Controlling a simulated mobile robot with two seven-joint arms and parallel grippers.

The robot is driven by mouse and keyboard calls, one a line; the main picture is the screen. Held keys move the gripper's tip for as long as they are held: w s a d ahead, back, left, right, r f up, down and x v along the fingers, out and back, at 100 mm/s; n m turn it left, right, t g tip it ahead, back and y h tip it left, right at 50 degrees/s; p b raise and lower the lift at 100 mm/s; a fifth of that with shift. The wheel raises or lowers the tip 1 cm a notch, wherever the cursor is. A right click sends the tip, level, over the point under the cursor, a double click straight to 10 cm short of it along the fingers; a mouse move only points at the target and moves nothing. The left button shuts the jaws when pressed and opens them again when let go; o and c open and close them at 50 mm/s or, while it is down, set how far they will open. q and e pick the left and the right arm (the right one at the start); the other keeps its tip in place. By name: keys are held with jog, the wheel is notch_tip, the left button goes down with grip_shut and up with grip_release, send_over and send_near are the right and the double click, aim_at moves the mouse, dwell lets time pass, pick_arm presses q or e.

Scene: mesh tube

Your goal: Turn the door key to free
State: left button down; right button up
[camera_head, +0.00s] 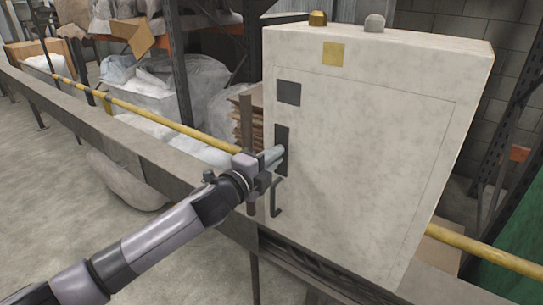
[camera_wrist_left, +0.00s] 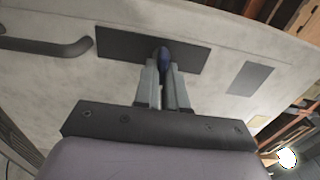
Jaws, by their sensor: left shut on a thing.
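A pale, worn cabinet (camera_head: 370,150) stands at the right of the head view. A dark upright lock plate (camera_head: 281,136) is on the left side of its door. My left gripper (camera_head: 277,153) reaches the plate from the left. My right gripper is not in view.
A dark bent door handle (camera_head: 275,198) is just below the lock plate; it also shows in the left wrist view (camera_wrist_left: 50,47). A dark grey square (camera_head: 288,93) is above the plate. A yellow rail (camera_head: 170,122) and a metal beam run behind my arm.

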pick_arm(q)
jog(key=shift+r, duration=0.15)
dwell(0.3)
jog(key=c, duration=1.2)
grip_release()
jog(key=v, duration=0.7)
jog(key=s+a+f+n+g+y, duration=0.1)
jog(key=s+a+f+n+y, duration=0.1)
jog(key=s+a+f+n, duration=0.3)
jog(key=s+a+f+n+g+y, duration=0.1)
jog(key=s+a+f+n+y, duration=0.2)
jog(key=s+a+f+n, duration=0.3)
jog(key=s+a+f+n+g+y, duration=0.2)
jog(key=s+a+f+n, duration=0.3)
jog(key=s+f+n, duration=0.6)
jog(key=s+f+y, duration=0.1)
jog(key=s+f, duration=0.6)
jog(key=f, duration=0.1)
jog(key=shift+a+f+n, duration=0.2)
jog(key=shift+f+n, duration=0.1)
